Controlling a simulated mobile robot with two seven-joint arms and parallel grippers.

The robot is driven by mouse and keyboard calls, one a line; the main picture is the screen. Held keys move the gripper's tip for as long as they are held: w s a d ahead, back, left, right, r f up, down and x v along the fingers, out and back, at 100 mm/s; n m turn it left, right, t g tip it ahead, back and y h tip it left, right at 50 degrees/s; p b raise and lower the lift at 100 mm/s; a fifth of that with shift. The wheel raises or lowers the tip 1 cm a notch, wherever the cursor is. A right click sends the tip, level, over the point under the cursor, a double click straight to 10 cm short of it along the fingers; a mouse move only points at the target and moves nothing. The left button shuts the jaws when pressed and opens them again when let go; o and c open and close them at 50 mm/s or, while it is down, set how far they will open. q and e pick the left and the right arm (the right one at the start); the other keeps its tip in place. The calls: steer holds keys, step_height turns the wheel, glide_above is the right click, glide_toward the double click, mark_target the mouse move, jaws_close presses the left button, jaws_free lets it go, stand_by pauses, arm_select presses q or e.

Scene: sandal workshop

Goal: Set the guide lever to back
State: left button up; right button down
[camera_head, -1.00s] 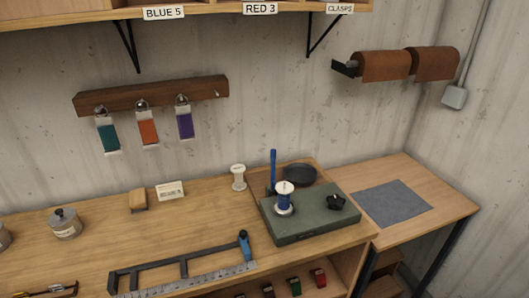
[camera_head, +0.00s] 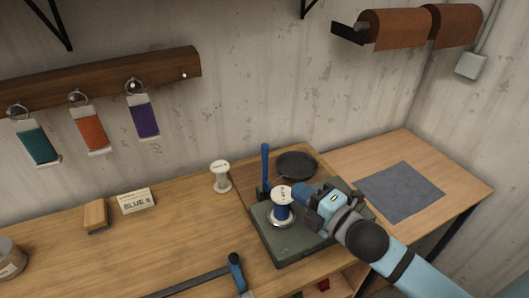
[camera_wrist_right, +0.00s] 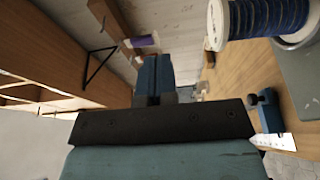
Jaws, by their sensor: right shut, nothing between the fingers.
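An upright blue lever (camera_head: 265,162) with a dark base stands at the back left edge of the grey-green block (camera_head: 285,255). It looks roughly vertical; I cannot tell its exact setting. A spool of blue thread (camera_head: 282,212) stands on the block and also shows in the wrist view (camera_wrist_right: 268,16). My right gripper (camera_head: 302,194) is over the block, just right of the spool and apart from the lever. In the wrist view its blue fingers (camera_wrist_right: 153,72) are together and empty. It hides the block's black knob. My left gripper is out of view.
A dark round dish (camera_head: 296,165) lies behind the block. A white spool (camera_head: 220,176) stands left of the lever. A grey mat (camera_head: 400,191) lies on the right table. The bench left of the block has free room.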

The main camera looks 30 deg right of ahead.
steer(key=shift+s, duration=0.15)
steer(key=w+p, duration=0.2)
steer(key=w, duration=1.1)
steer(key=shift+w+a+p, duration=0.15)
steer(key=shift+a+p, duration=0.1)
steer(key=shift+p, duration=0.15)
